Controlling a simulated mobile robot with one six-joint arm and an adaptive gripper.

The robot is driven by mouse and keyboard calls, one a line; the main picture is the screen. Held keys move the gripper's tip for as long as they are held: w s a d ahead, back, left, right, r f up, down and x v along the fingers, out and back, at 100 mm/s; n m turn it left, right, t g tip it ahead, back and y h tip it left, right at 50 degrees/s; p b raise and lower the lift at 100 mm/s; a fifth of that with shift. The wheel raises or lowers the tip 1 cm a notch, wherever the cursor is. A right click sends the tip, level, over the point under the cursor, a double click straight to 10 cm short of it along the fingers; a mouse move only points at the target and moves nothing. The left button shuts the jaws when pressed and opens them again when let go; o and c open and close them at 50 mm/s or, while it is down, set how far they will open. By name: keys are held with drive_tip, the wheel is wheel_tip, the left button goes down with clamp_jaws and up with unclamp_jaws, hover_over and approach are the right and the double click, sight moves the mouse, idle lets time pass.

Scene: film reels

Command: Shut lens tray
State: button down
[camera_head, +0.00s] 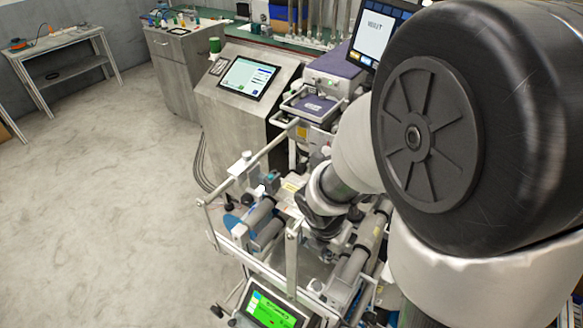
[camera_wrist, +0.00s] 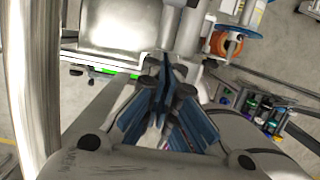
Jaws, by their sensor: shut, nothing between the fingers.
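I cannot pick out the lens tray for certain in either view. My gripper (camera_wrist: 168,78) is shut and empty in the wrist view, with its blue-grey fingers meeting at the tips. The fingertips are over the lower edge of a machine with a pale grey panel (camera_wrist: 110,28). I cannot tell whether they touch it. In the head view my arm reaches down into a metal-framed machine (camera_head: 292,255), and the arm and the machine's parts hide the fingertips.
A console with a lit screen (camera_head: 249,78) stands behind the framed machine. A green-lit display (camera_head: 271,312) is at its front. An orange-ringed part (camera_wrist: 226,43) and several small coloured items (camera_wrist: 258,108) lie right of my gripper. Open floor (camera_head: 100,200) spreads on the left.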

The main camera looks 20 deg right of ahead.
drive_tip(key=w+d, duration=0.1)
drive_tip(key=w+d+f, duration=0.1)
drive_tip(key=d+f+b, duration=0.1)
drive_tip(key=shift+w+d+f, duration=0.2)
drive_tip(key=shift+w+d, duration=0.1)
drive_tip(key=shift+w, duration=0.1)
drive_tip(key=w+d+p, duration=0.2)
drive_tip(key=d+p, duration=0.1)
drive_tip(key=w+d+p, duration=0.1)
drive_tip(key=p, duration=0.1)
drive_tip(key=shift+w+d+r, duration=0.25)
drive_tip(key=shift+w+d+f, duration=0.2)
drive_tip(key=shift+w+d, duration=0.1)
